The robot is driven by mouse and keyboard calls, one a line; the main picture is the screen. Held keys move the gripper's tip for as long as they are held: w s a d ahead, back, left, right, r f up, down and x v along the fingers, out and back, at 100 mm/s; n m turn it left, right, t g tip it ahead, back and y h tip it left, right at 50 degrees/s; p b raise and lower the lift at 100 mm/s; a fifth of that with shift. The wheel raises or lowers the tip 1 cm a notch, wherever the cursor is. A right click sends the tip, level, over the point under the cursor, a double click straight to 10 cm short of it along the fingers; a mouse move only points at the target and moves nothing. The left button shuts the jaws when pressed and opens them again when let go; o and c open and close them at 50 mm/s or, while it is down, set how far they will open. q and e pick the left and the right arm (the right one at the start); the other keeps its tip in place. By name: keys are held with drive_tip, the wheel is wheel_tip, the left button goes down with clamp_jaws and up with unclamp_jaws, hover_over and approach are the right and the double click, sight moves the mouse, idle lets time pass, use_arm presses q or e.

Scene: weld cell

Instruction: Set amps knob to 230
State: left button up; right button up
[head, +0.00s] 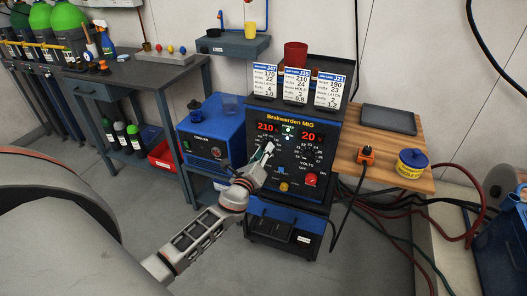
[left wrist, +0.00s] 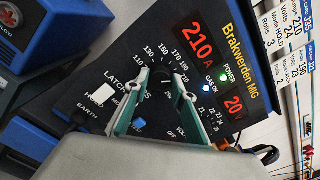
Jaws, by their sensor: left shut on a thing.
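The blue and black welder, marked Brakwerden MIG, (head: 283,209) stands in the middle of the head view. The other display (head: 312,136) reads 20. My left gripper (head: 268,148) is at the amps dial on the panel's left half. In the left wrist view its two pale green-tipped fingers (left wrist: 164,90) are shut on the dark amps knob (left wrist: 163,77), with scale numbers around it. The fingers hide part of the knob. My right gripper is in neither view.
Job cards (head: 296,86) and a red cup (head: 295,54) stand on the welder. A red knob (head: 311,179) is lower right on the panel. A wooden shelf (head: 384,163) is at right, a blue unit (head: 209,140) at left. Cables hang at right.

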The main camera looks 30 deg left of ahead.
use_arm(q)
drive_tip(key=m+p, duration=0.2)
drive_tip(key=m, duration=0.5)
drive_tip(key=shift+m, duration=0.6)
drive_tip(key=o, duration=1.1)
drive_tip(key=v, duration=1.2)
drive_tip(key=shift+d, duration=0.1)
